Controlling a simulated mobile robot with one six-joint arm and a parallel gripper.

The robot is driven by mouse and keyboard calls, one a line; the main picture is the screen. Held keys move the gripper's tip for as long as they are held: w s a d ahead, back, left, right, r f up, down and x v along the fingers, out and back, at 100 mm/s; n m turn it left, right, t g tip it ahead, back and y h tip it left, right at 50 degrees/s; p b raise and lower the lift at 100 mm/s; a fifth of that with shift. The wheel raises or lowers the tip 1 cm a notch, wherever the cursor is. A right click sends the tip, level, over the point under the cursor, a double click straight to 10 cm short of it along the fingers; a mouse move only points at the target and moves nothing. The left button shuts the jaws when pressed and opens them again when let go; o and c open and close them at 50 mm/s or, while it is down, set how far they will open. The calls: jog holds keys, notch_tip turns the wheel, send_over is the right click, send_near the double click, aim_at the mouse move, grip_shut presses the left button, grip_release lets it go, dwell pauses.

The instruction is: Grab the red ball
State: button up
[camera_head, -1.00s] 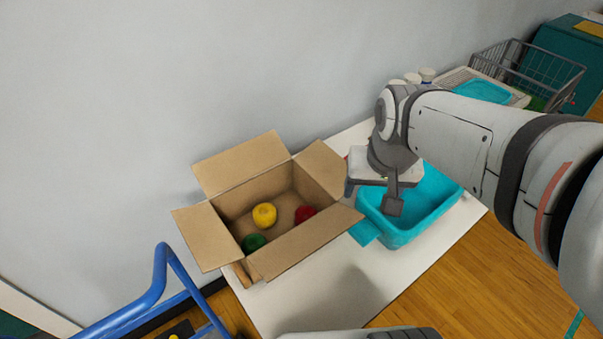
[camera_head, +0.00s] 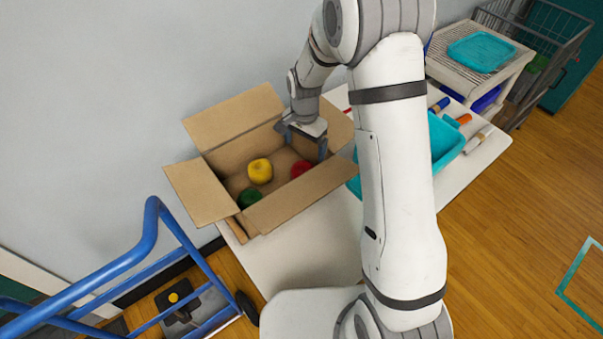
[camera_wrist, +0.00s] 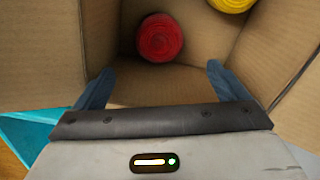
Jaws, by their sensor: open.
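The red ball (camera_head: 300,168) lies inside an open cardboard box (camera_head: 290,208), near its right wall in the head view. It also shows in the wrist view (camera_wrist: 160,38), at the top middle, and looks like a wound roll of yarn. My gripper (camera_head: 305,152) is over the box's right back part, above and close to the red ball. Its two fingers are spread, and in the wrist view (camera_wrist: 153,85) the red ball lies beyond the gap between the fingertips, not held. Nothing is between the fingers.
In the box, a yellow ball (camera_head: 260,171) and a green ball (camera_head: 249,197) lie left of the red one. Box flaps (camera_head: 234,117) stand open around it. A teal bin (camera_head: 446,142) is to the right on the white table (camera_head: 300,265). A blue-framed cart (camera_head: 150,235) stands at front left.

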aim_at(303, 168)
notch_tip(303, 168, down, 7)
jog(key=shift+r+p, duration=0.1)
jog(key=shift+p, duration=0.55)
jog(key=shift+s+a+f+p, duration=0.15)
jog(key=shift+f+p, duration=0.3)
jog(key=shift+f, duration=0.95)
jog(key=shift+s+d+f+p, duration=0.1)
jog(key=shift+f+p, duration=0.3)
jog(key=shift+f, duration=0.95)
jog(key=shift+c, duration=0.3)
jog(key=c, duration=1)
jog(key=shift+r, duration=0.1)
